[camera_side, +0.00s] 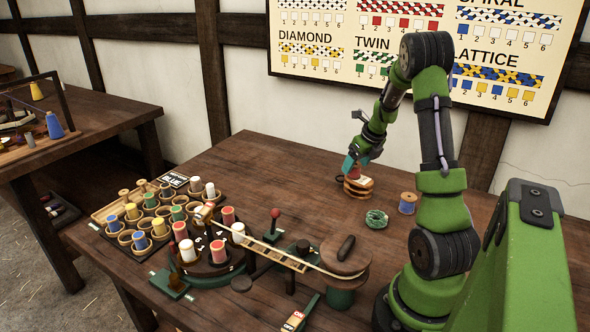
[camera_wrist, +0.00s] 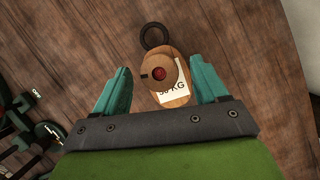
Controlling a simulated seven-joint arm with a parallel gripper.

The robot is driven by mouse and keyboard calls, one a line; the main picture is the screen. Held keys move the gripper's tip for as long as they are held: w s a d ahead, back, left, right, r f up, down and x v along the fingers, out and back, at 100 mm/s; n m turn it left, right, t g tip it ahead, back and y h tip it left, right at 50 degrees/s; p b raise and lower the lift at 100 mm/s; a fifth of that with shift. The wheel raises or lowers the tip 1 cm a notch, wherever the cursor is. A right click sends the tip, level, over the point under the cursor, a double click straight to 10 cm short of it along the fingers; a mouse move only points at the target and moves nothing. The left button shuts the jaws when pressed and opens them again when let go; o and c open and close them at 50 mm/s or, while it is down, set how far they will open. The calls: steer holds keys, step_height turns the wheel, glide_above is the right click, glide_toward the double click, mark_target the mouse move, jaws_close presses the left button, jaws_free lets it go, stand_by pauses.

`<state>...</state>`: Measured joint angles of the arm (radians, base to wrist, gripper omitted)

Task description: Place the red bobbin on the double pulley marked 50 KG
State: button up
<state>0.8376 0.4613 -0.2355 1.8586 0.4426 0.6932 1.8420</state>
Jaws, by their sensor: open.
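The double pulley (camera_side: 357,187) is a tan wooden block lying on the table under my gripper. In the wrist view the pulley (camera_wrist: 174,98) carries a white label ending in "KG" and has a dark ring at its far end. A round brown disc with a small red centre (camera_wrist: 159,73) sits on it; I cannot tell whether this is the red bobbin or part of the pulley. My gripper (camera_wrist: 160,83) is open, one teal finger on each side of the pulley, with space visible between. Red bobbins (camera_side: 228,215) also stand on the round dark stand at left.
A tray of several coloured bobbins (camera_side: 132,211) is at the table's left. A wooden winding device with a crank (camera_side: 345,254) stands in front. The table's back left is clear.

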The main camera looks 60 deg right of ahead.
steer(key=v, duration=1)
steer(key=w+a+r+n+t+y, duration=0.1)
steer(key=w+a+r+n, duration=0.2)
steer(key=a+n, duration=0.5)
steer(key=w+a+r+n+t+y, duration=0.1)
steer(key=w+a+r+n, duration=0.2)
steer(key=a+n, duration=0.55)
steer(key=s+a+n+y, duration=0.1)
steer(key=s+a+n, duration=0.2)
steer(key=a+n, duration=0.7)
steer(key=s+a+r+n+t, duration=0.1)
steer(key=s+a+n, duration=0.3)
steer(key=a+n, duration=0.6)
steer(key=a, duration=0.3)
steer(key=shift+y, duration=0.4)
